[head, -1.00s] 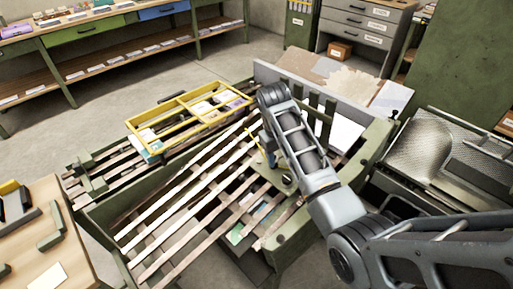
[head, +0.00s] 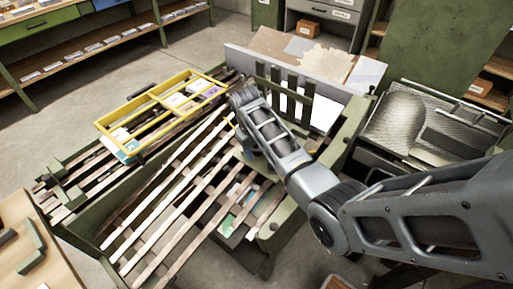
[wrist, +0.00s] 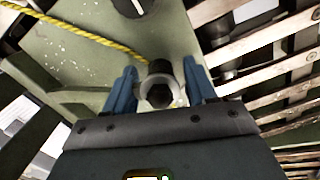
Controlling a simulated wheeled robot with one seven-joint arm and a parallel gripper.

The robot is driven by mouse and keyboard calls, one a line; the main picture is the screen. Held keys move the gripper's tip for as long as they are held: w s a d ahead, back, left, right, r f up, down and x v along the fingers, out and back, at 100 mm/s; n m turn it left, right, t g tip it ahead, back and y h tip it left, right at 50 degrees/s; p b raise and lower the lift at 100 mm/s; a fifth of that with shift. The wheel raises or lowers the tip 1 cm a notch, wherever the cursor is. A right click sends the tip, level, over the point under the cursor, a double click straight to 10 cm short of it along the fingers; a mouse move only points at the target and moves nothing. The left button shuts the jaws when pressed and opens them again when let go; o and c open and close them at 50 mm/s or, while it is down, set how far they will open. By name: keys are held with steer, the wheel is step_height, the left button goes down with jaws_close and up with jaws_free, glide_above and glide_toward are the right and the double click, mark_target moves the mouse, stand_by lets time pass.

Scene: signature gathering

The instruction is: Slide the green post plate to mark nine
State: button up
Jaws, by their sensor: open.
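A green plate with several upright posts (head: 291,96) stands at the back of the slatted green bench in the head view; I take it for the post plate. My gripper (wrist: 160,86) is open in the wrist view, its two blue fingers on either side of a round grey knob (wrist: 160,70). The knob sits before a green metal surface (wrist: 95,60), and I cannot tell whether that belongs to the post plate. A gap shows between knob and fingers. In the head view, my forearm hides most of the gripper. No mark nine is legible.
A yellow divided frame (head: 111,122) lies across the slats at left. A grey wall (head: 240,60) runs behind the posts. A metal tray unit (head: 455,120) stands at right. Open floor lies at back left.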

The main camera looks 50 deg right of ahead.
steer(key=shift+c, duration=0.4)
jaws_close()
